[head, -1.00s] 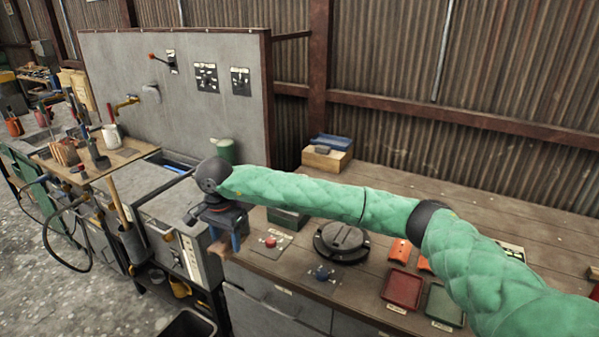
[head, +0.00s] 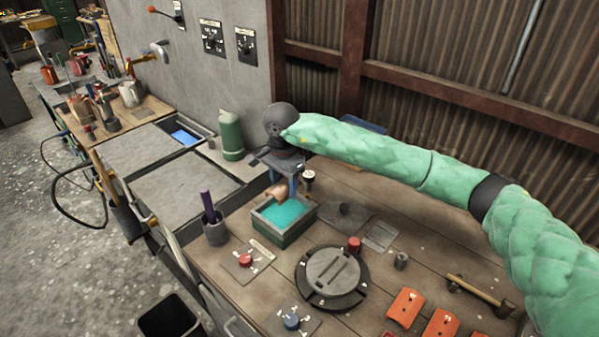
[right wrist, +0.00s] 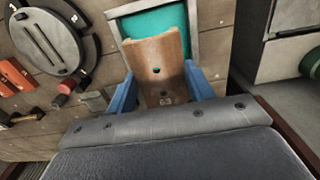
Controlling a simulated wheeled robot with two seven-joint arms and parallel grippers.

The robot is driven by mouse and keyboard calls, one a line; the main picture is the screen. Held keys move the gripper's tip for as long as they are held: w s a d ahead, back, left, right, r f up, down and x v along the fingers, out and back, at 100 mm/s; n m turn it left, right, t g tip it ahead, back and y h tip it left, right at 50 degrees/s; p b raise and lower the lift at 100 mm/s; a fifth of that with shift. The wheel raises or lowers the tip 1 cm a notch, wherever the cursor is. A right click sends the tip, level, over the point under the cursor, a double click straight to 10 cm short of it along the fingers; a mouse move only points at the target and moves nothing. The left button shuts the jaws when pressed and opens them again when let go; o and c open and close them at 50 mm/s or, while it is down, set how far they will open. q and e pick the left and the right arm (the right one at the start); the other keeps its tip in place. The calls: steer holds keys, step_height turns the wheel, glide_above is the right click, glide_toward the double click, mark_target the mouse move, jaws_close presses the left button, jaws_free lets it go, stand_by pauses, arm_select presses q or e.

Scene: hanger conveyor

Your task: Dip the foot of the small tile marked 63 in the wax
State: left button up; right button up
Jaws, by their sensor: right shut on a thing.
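The small tile marked 63 (right wrist: 160,68) is a curved tan piece with small holes, seen in the right wrist view between blue fingers. My right gripper (head: 283,178) is shut on it. In the head view the tile (head: 277,192) shows only in part below the fingers, at the back left edge of the wax tray. The wax (head: 282,213) is a teal pool in a grey-green box (head: 284,236). In the right wrist view the tile's far end overlaps the wax (right wrist: 158,28); I cannot tell whether it touches it. My left gripper is not in view.
A round dark turntable (head: 332,278) and a red button (head: 246,260) stand in front of the wax box. A grey cup with a purple handle (head: 215,232) is to its left, and a green cylinder (head: 231,135) behind. Orange tiles (head: 405,308) lie at the right front.

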steer(key=shift+s+a+f, duration=0.15)
steer(key=shift+a+f, duration=0.05)
steer(key=shift+f, duration=0.5)
steer(key=shift+d+f, duration=0.1)
steer(key=shift+f, duration=0.65)
steer(key=shift+f+p, duration=0.3)
steer(key=shift+f, duration=0.6)
steer(key=shift+f+b, duration=0.15)
steer(key=shift+b, duration=0.25)
steer(key=shift+f+b, duration=0.3)
steer(key=shift+f, duration=0.05)
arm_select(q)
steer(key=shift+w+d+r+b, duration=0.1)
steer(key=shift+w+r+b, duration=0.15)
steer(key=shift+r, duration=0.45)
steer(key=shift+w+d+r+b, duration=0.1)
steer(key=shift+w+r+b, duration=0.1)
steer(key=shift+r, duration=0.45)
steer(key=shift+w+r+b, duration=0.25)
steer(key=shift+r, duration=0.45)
arm_select(e)
steer(key=shift+f, duration=0.7)
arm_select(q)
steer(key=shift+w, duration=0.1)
